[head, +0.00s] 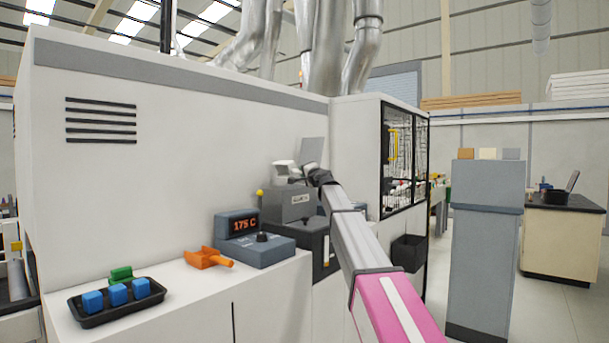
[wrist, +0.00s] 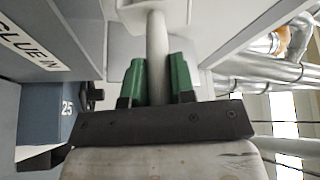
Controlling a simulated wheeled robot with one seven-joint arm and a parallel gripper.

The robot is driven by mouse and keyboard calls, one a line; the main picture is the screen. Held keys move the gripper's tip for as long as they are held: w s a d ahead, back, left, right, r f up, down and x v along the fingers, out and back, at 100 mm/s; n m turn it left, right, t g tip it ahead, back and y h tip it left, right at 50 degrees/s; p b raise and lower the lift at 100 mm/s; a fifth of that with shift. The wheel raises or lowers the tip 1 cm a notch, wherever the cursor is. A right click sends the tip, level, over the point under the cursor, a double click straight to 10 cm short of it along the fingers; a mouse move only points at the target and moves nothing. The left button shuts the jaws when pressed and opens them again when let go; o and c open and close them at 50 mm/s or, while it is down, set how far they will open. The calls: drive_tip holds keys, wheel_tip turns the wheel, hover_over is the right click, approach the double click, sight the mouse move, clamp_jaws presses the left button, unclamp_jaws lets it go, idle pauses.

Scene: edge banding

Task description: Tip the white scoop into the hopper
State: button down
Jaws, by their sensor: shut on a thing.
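The white scoop (head: 285,168) is up over the grey hopper box (head: 290,207) in the head view. My gripper (wrist: 158,80) is shut on the scoop's white handle (wrist: 157,45), with a green finger on each side of it. In the head view the gripper is small and partly hidden by my wrist. The wrist view shows the hopper's side with the label "GLUE IN" (wrist: 28,45) at the left. The scoop's bowl is mostly out of the wrist view. I cannot see its contents or tell how far it is tilted.
A grey lid panel (head: 313,151) stands raised behind the scoop.

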wheel_tip(320, 180, up, 2)
drive_tip(key=m+g, duration=0.1)
drive_tip(key=m, duration=0.1)
drive_tip(key=m+h, duration=0.1)
drive_tip(key=m, duration=0.2)
drive_tip(key=shift+r+m+g, duration=0.15)
drive_tip(key=shift+m+g, duration=0.15)
drive_tip(key=shift+g, duration=0.1)
wheel_tip(320, 180, up, 2)
drive_tip(key=m+g, duration=0.1)
drive_tip(key=m, duration=0.1)
drive_tip(key=m+g, duration=0.1)
drive_tip(key=m, duration=0.1)
drive_tip(key=shift+w+r+m+g, duration=0.1)
drive_tip(key=shift+r+m+g, duration=0.1)
drive_tip(key=shift+m+g, duration=0.2)
wheel_tip(320, 180, up, 2)
drive_tip(key=m+g, duration=0.2)
drive_tip(key=m, duration=0.1)
drive_tip(key=m+g, duration=0.1)
drive_tip(key=shift+r+y, duration=0.25)
drive_tip(key=shift+y, duration=0.15)
drive_tip(key=shift+r+m+g+y, duration=0.35)
drive_tip(key=shift+m+g, duration=0.35)
drive_tip(key=shift+m, duration=0.3)
drive_tip(key=shift+r+m+g, duration=0.2)
drive_tip(key=shift+m+g, duration=0.1)
drive_tip(key=shift+m, duration=0.1)
